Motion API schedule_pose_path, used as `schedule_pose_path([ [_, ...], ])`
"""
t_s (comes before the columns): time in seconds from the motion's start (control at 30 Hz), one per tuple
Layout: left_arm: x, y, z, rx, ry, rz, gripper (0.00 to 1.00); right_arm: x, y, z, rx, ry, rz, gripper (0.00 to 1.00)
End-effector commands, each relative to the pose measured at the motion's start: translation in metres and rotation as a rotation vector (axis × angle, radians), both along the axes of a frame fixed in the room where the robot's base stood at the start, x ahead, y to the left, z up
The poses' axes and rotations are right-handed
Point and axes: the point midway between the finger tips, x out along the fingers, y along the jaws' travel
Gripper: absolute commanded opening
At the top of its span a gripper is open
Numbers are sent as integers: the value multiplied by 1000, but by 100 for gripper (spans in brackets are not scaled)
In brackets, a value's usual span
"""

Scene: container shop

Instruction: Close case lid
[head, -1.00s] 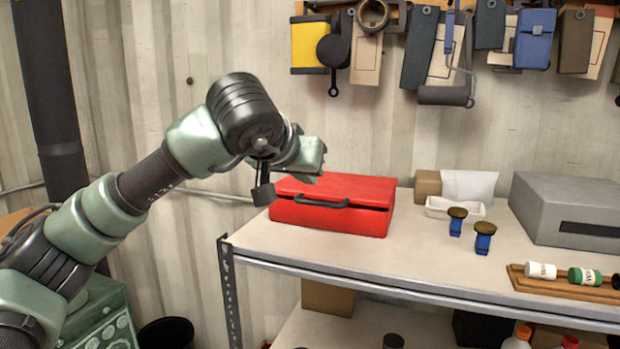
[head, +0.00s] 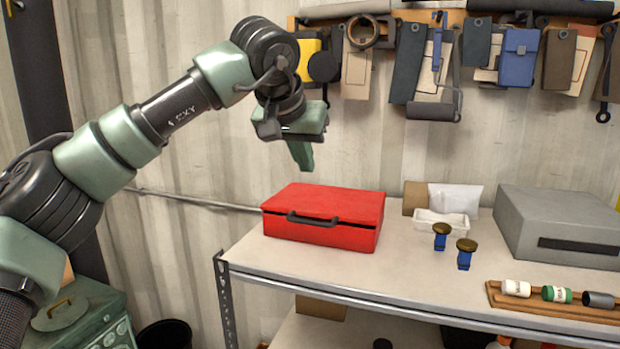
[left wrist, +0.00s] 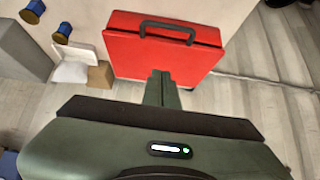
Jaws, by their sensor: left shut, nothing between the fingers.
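The red case (head: 325,215) stands at the left end of the metal shelf top, with its dark handle on the front side. Its lid is down, with a thin dark gap along the front seam near the right corner. In the left wrist view the red case (left wrist: 163,60) lies beyond the fingers. My left gripper (head: 304,160) hangs above the back of the case, shut and empty, apart from the lid. Its closed fingers also show in the left wrist view (left wrist: 161,88). My right gripper is in neither view.
To the right on the shelf top (head: 370,275) stand a white tray (head: 441,222), two blue stamps with brown knobs (head: 465,253), a grey box (head: 560,225) and a wooden rack (head: 550,303) of small containers. Tools hang on the wall behind.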

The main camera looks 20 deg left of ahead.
Motion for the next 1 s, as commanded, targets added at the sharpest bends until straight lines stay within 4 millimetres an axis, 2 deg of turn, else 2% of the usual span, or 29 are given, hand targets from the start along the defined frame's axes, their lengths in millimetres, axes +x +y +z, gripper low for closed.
schedule_pose_path([
  [0.17, 15, 0, -21, 1, 7, 1, 0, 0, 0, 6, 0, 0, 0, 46],
  [0.5, 61, -2, -76, 1, 6, 1, 0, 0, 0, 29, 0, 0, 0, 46],
  [0.7, 45, 0, -97, 1, 2, -1, 0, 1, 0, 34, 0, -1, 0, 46],
  [1.0, 37, 0, -109, 1, 1, -1, 0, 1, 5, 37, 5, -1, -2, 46],
])
